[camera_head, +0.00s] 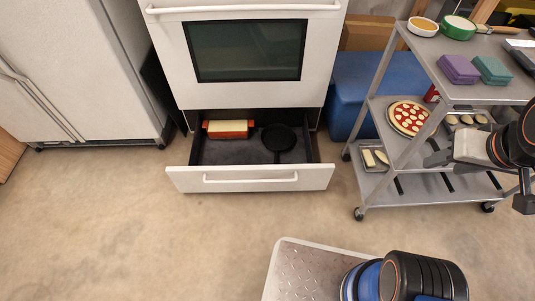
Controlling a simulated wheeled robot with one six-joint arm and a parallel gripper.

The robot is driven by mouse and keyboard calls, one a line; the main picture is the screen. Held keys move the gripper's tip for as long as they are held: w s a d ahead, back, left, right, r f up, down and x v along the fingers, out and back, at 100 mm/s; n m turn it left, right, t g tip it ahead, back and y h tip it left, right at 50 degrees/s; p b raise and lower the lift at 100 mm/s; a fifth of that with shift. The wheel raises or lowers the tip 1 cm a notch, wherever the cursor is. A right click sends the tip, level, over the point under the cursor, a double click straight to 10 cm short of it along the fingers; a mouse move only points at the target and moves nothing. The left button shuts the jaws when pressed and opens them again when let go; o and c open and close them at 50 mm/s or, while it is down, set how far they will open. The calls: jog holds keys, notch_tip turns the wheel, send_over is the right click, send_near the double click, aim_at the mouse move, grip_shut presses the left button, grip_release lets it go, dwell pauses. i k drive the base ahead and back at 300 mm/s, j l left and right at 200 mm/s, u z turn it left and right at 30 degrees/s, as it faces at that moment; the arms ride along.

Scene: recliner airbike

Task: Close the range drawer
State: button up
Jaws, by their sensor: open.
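The range drawer (250,184) is pulled out below the white oven (245,50). Its white front has a horizontal bar handle (250,179). Inside lie a black pan (279,139) and a red dish with a pale top (228,129). My gripper (437,160) is at the right, in front of the cart's shelves and well to the right of the drawer. It is open and apart from the drawer. I see nothing between its fingers.
A grey metal cart (376,112) with a pizza (408,117) and boxes stands right of the oven. A blue bin (350,85) is behind it. A white refrigerator (75,70) stands left. The floor (150,235) before the drawer is clear.

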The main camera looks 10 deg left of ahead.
aim_at(252, 143)
jog(key=k+u, duration=0.1)
jog(key=u, duration=0.9)
jog(key=i+j, duration=0.05)
